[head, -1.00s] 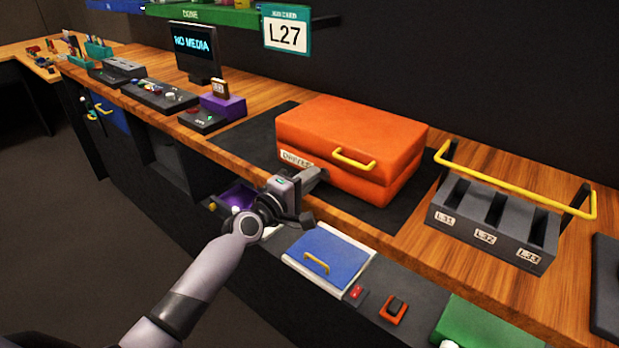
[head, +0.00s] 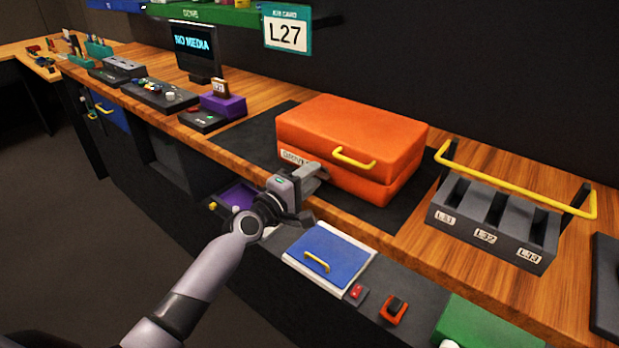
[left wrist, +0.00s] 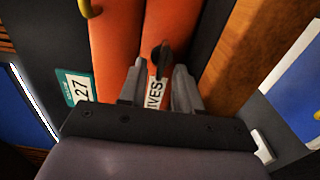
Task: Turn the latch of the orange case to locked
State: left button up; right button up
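The orange case (head: 350,140) lies closed on a dark mat, with a yellow handle (head: 354,158) on its front. A small dark latch (left wrist: 160,54) shows on the case front in the left wrist view, near the white label (left wrist: 156,92); my gripper hides it in the head view. My left gripper (head: 318,172) is at the left part of the case front. In the left wrist view its two fingers (left wrist: 159,80) are apart, on either side of the label, with the latch just beyond the tips. I see no contact with the latch. My right gripper is out of view.
A grey slotted rack (head: 492,225) with a yellow bar stands right of the case. A blue panel with a yellow handle (head: 328,258) and a red button (head: 356,291) lie below the counter edge. The dark mat (head: 250,140) is bare left of the case.

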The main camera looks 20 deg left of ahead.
pick_arm(q)
jog(key=v, duration=0.7)
jog(key=shift+p, duration=0.3)
jog(key=s+f+m+g+y, duration=0.2)
jog(key=s+f+m, duration=0.6)
jog(key=s, duration=0.5)
jog(key=s+d+f+m+g+y, duration=0.1)
jog(key=s+f+m+g, duration=0.3)
jog(key=s+f+m, duration=0.4)
jog(key=s+f+y, duration=0.1)
jog(key=s+f, duration=0.4)
jog(key=shift+s+d+f+m, duration=0.15)
jog(key=shift+s+d+m, duration=0.15)
jog(key=shift+s, duration=0.05)
